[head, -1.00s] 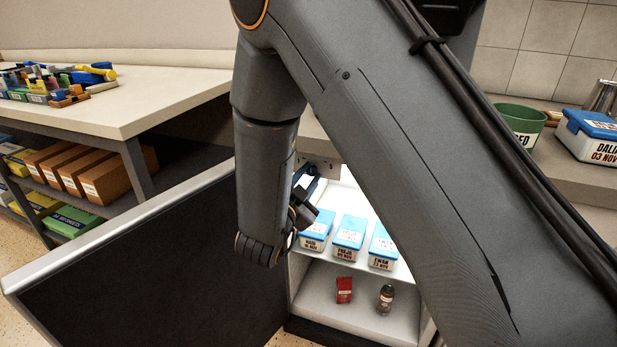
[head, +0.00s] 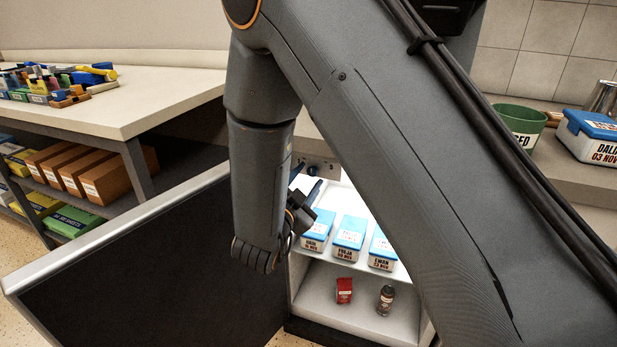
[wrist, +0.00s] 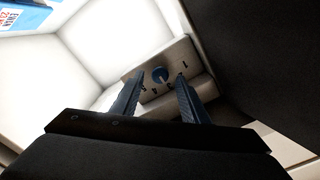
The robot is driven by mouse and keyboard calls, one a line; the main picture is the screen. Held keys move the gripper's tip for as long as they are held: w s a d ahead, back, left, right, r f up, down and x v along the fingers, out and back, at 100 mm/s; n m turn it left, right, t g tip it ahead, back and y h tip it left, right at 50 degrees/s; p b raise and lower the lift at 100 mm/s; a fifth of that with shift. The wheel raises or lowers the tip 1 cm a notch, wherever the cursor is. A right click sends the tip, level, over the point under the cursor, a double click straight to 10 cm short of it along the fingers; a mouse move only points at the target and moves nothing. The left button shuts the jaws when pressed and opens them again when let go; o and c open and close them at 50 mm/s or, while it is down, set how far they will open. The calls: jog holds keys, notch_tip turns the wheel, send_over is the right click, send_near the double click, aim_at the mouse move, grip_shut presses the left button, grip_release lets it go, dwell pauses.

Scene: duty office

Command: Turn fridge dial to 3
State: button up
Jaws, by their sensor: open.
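The fridge dial (head: 313,170) is a small dark round knob on a pale panel at the top of the open fridge (head: 312,290). In the wrist view the dial (wrist: 161,75) is blue and round with a light pointer mark, and small printed marks surround it; I cannot read its setting for sure. My gripper (head: 305,182) is just in front of and below the panel. In the wrist view my gripper (wrist: 158,92) is open, its two fingers spread on either side of the dial's line, with nothing between them. The fingers appear apart from the knob.
The fridge door (head: 150,265) stands open at left. Blue-lidded boxes (head: 348,238) fill the lit upper shelf, close to my gripper. A red carton (head: 344,290) and a dark bottle (head: 385,299) stand below. The counter above holds a green pot (head: 520,125) and a labelled box (head: 592,140).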

jog(key=v, duration=0.6)
jog(key=shift+s, duration=0.3)
jog(key=shift+a, duration=0.1)
